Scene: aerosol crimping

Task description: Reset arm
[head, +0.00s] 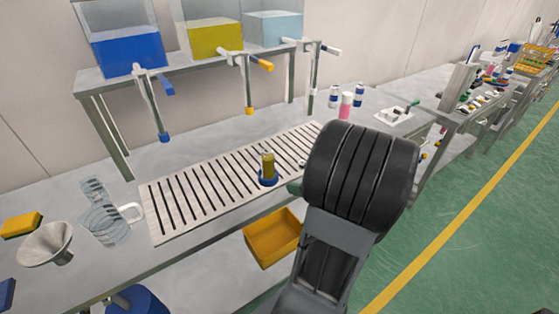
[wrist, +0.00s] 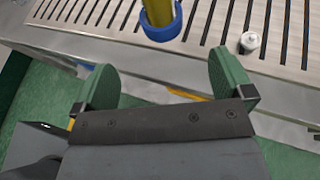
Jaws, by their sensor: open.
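My arm reaches up in the head view and hides most of my gripper; one green fingertip shows at its left (head: 294,188). In the wrist view my gripper (wrist: 162,82) is open, with two green pads wide apart and nothing between them. Ahead of the pads, a yellow-filled container in a blue ring (wrist: 161,27) stands on the slotted metal grate (wrist: 210,49). In the head view the same yellow container (head: 268,166) stands upright on the grate. A small white capped piece (wrist: 249,42) sits on the grate to its right.
Tanks of blue (head: 130,53), yellow (head: 215,38) and pale blue liquid (head: 274,28) stand on a shelf with taps. A clear jug (head: 106,222), funnel (head: 47,245) and yellow sponge (head: 21,224) are at left. A yellow bin (head: 272,239) is below the bench edge. Green floor is clear at right.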

